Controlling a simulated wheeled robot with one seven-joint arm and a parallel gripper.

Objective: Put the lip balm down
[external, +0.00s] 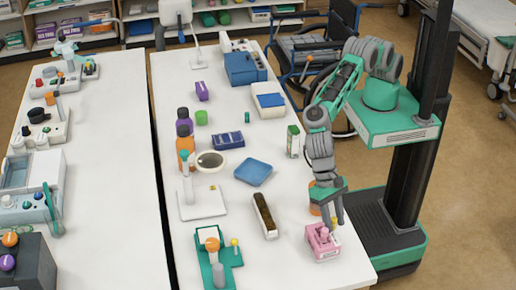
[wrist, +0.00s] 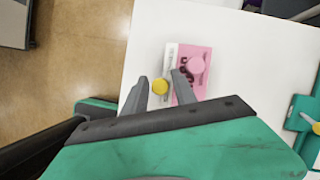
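A small yellow round-topped item (wrist: 160,87), possibly the lip balm, shows between my fingertips in the wrist view. In the external view it is a small yellow piece (external: 335,223) just below my gripper (external: 336,217). My gripper (wrist: 160,78) points down with its fingers apart; a gap shows on each side of the yellow item. The item is at the edge of a pink box (external: 324,246); I cannot tell whether it stands on the box or beside it.
The box is near the front right end of the white table (external: 290,268). A dark-topped case (external: 264,216), a blue dish (external: 254,172) and a green stand (external: 222,262) are to the left. An orange item (external: 315,198) is partly behind my arm. The front edge strip is clear.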

